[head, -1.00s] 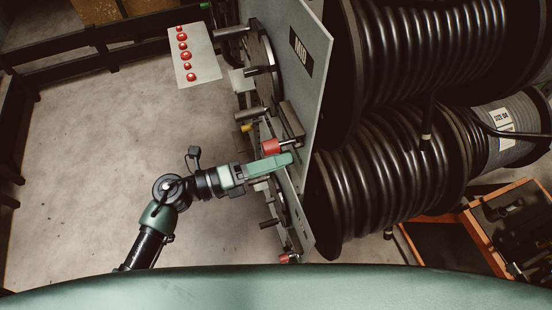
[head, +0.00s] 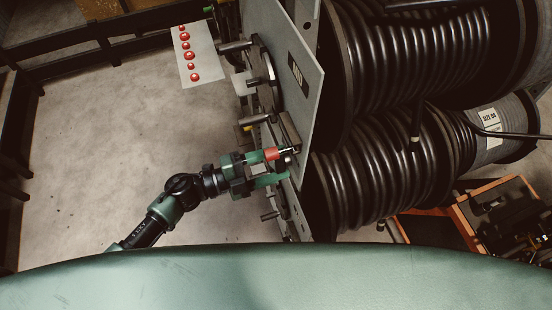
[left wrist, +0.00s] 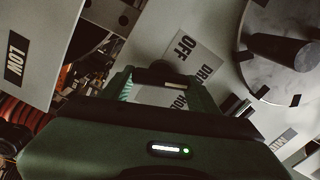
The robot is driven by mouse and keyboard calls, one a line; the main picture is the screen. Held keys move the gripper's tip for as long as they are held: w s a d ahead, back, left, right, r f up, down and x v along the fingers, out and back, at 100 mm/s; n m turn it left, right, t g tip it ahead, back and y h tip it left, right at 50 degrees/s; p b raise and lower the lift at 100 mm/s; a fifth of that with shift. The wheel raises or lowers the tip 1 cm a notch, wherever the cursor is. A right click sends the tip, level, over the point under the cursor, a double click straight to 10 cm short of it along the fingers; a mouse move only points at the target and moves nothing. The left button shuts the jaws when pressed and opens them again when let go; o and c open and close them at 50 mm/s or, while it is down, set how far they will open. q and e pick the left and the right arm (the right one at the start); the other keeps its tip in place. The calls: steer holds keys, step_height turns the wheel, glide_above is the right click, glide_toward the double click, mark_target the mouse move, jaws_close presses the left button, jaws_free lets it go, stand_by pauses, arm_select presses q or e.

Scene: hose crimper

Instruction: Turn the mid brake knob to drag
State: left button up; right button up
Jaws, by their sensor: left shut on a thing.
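My left gripper (head: 276,167) reaches the grey reel stand's near face, below the panel marked MID (head: 298,75). It is shut on the mid brake knob, which is mostly hidden by the fingers. A red part (head: 271,154) shows at the upper finger. In the left wrist view, the dark knob (left wrist: 160,76) sits between my fingertips, beside a pale label plate (left wrist: 190,50) reading OFF, DRAG and HOLD, the last partly covered. I cannot tell which word the knob points to. My right gripper is not in view.
Dark handles (head: 236,46) stick out from the stand above my gripper. Big hose reels (head: 420,60) fill the right side. A panel marked LOW (left wrist: 15,60) shows in the left wrist view. The floor at left is clear.

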arm_select(q)
steer(key=shift+n, duration=0.6)
steer(key=shift+p, duration=0.3)
steer(key=o, duration=1.4)
steer(key=shift+c, duration=0.2)
steer(key=b+v, duration=0.3)
steer(key=v, duration=0.5)
steer(key=shift+w, duration=0.1)
